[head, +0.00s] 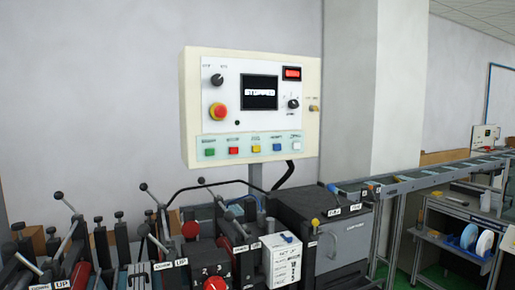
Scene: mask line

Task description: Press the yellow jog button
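The control panel (228,82) is a cream box on a post, facing me in the middle of the head view. The yellow button (256,149) is the middle one in a row along the panel's lower strip. A green button (210,152) and a red button (233,151) are to its left; a blue button (277,147) and a white button (296,145) are to its right. The label above the yellow button is too small to read surely. Nothing covers the buttons. Neither of my grippers shows in this view.
A red mushroom button (218,111) sits above the row. The space before the panel looks clear.

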